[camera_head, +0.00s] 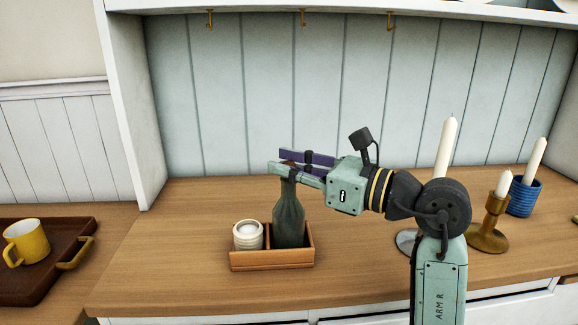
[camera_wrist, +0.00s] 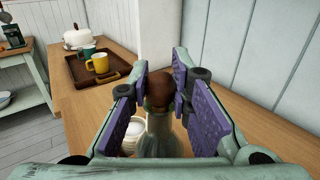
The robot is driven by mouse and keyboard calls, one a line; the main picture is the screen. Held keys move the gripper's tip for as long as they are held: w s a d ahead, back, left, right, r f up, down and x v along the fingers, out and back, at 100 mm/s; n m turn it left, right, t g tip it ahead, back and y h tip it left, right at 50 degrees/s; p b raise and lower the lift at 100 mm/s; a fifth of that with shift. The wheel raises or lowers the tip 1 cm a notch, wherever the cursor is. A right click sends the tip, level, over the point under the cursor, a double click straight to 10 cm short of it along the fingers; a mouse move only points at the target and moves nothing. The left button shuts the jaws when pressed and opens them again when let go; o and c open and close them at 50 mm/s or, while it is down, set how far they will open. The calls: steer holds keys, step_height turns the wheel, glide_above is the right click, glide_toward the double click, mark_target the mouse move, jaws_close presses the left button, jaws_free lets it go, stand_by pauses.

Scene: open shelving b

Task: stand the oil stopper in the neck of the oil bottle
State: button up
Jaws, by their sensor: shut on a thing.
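The green glass oil bottle (camera_head: 289,215) stands upright in a small wooden caddy (camera_head: 272,259); it also shows in the wrist view (camera_wrist: 157,138). The brown, rounded oil stopper (camera_wrist: 160,84) is between the purple pads of my gripper (camera_wrist: 162,92), right over the bottle neck. My gripper (camera_head: 284,165) is shut on the stopper and reaches in level from the right at the top of the bottle. The fingers mostly hide the stopper in the head view. I cannot tell whether its lower end sits inside the neck.
A white jar (camera_head: 247,235) stands beside the bottle in the caddy. At left a dark tray (camera_head: 50,277) holds a yellow mug (camera_head: 26,243). Candles in a brass holder (camera_head: 488,236) and a blue holder (camera_head: 523,195) stand at right. Hooks hang above.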

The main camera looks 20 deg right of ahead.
steer(key=o, duration=0.8)
steer(key=v, duration=1.2)
